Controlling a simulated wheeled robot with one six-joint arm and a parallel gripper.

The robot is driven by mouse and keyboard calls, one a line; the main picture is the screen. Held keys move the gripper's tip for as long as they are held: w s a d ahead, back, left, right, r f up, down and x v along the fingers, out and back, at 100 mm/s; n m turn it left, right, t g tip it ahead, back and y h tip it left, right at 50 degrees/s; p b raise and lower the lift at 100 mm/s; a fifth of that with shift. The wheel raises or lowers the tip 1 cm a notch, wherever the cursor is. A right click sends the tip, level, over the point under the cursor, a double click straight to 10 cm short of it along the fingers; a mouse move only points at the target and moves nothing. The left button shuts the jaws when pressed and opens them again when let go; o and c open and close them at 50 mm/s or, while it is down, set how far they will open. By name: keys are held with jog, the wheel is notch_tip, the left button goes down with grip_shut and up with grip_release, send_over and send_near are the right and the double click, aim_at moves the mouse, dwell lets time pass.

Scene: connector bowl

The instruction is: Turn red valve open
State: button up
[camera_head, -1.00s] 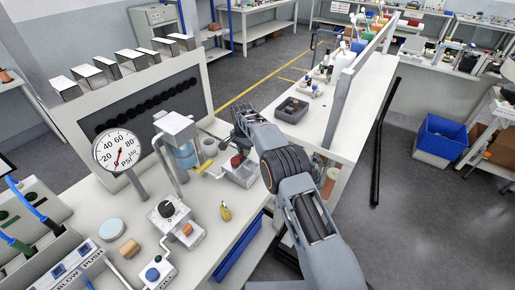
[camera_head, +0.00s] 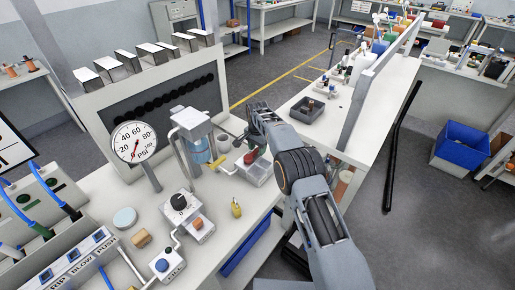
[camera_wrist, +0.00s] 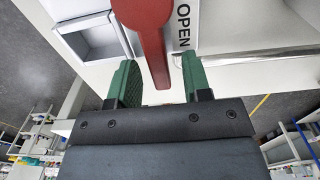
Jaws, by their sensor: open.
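The red valve handle (camera_wrist: 152,40) is in the wrist view, running from the top edge down to between my gripper's two green fingers. My gripper (camera_wrist: 158,80) is open, with a gap between the handle and each finger. The label "OPEN" (camera_wrist: 184,26) is printed on a white panel just right of the handle. In the head view the red valve (camera_head: 250,156) shows as a small red spot on a pale box at the bench's right end. My gripper (camera_head: 256,122) is right behind it, and its fingertips cannot be made out.
A pressure gauge (camera_head: 134,142) and a clear filter bowl (camera_head: 195,147) stand left of the valve. A yellow tag (camera_head: 236,209) and a box with a black knob (camera_head: 179,201) are nearer.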

aim_at(257, 149)
jog(key=shift+r, duration=0.1)
notch_tip(257, 149, up, 14)
jog(key=p, duration=0.1)
jog(key=shift+p, duration=0.35)
jog(key=shift+f, duration=0.2)
dwell(0.3)
